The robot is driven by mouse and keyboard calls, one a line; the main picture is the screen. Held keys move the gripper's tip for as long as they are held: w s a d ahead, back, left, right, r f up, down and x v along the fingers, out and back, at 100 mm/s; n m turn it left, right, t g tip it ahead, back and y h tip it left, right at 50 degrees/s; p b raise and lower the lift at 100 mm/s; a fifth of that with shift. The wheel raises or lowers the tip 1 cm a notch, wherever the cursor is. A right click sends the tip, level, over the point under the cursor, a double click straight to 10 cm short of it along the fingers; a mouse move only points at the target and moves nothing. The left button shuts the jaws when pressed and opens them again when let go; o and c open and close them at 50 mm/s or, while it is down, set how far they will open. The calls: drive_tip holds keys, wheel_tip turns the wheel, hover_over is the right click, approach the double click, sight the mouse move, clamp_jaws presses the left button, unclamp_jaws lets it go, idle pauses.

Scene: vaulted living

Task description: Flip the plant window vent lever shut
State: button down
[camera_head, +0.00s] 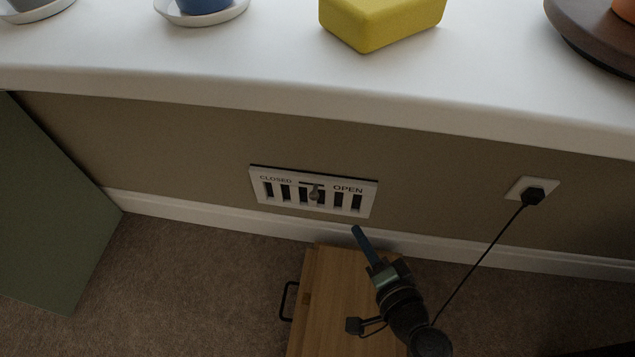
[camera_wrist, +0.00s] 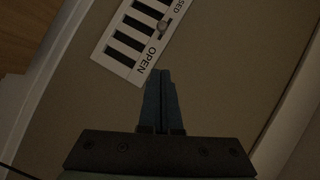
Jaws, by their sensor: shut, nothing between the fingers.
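The white vent (camera_head: 278,201) is on the wall below the white sill, with dark slots and the labels CLOSED at left and OPEN at right. Its small lever (camera_head: 315,192) is near the middle of the plate, between the two labels. In the wrist view the vent (camera_wrist: 117,55) is at the upper left, with the lever (camera_wrist: 163,27) near the top. My gripper (camera_head: 355,229) is shut and empty, just below the vent's right end and apart from it. Its blue fingers (camera_wrist: 160,73) lie together beside the OPEN label in the wrist view.
The white sill (camera_head: 250,80) overhangs the vent and holds a yellow block (camera_head: 383,22) and pots. A wooden cabinet (camera_head: 318,285) with a black handle stands below the vent. A plug (camera_head: 533,195) with a cord is at right, a green panel (camera_head: 45,210) at left.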

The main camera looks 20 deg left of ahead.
idle(0.4)
drive_tip(key=b, duration=0.7)
approach(315, 192)
drive_tip(key=shift+w+d+f+x, duration=0.3)
drive_tip(key=shift+d+x, duration=0.15)
drive_tip(key=shift+x, duration=2.45)
drive_tip(key=a, duration=0.1)
drive_tip(key=a+p, duration=0.1)
drive_tip(key=shift+s+a, duration=0.4)
